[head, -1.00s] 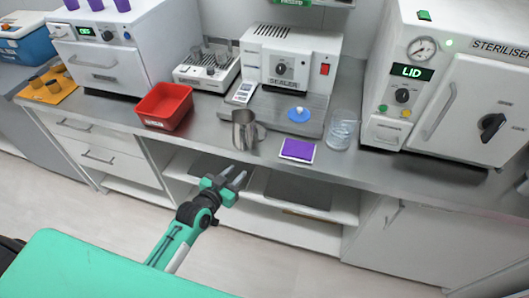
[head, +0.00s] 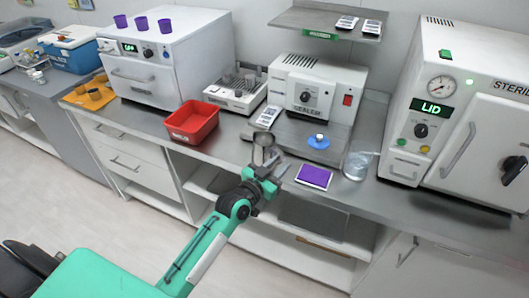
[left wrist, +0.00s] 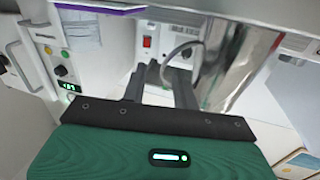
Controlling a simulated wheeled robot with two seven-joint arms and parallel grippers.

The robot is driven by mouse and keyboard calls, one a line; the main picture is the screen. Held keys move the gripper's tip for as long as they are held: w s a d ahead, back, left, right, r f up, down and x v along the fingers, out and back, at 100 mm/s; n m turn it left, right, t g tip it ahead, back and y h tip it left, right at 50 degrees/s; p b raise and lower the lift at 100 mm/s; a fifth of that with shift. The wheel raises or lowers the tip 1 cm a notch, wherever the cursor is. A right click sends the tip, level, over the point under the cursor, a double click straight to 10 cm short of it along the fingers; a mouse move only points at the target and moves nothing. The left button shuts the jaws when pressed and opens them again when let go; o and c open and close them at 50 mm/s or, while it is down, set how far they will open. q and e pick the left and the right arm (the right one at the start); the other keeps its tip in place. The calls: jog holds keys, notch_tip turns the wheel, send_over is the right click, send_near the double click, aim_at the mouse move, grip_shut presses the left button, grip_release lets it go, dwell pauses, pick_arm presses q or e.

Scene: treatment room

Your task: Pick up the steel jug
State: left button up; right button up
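The steel jug (head: 263,152) stands near the front edge of the metal counter, partly hidden by my left gripper in the head view. In the left wrist view the shiny jug (left wrist: 243,62) fills the upper right, with its curved handle on its left side. My left gripper (head: 267,166) is at the front of the jug, at the counter edge. In the left wrist view its two fingers (left wrist: 158,75) are apart, beside the jug with their tips near the handle. I cannot tell if they touch it. My right gripper is not in view.
A purple pad (head: 314,177) and a clear beaker (head: 357,165) stand to the right of the jug, a red bin (head: 192,122) to the left. The sealer (head: 317,90) with a blue disc (head: 318,141) is behind. A steriliser (head: 455,120) bounds the right.

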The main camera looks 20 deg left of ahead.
aim_at(284, 158)
pick_arm(q)
jog(key=p+x, duration=0.1)
jog(key=x, duration=0.3)
jog(key=shift+w, duration=0.7)
jog(key=shift+c, duration=0.2)
grip_shut()
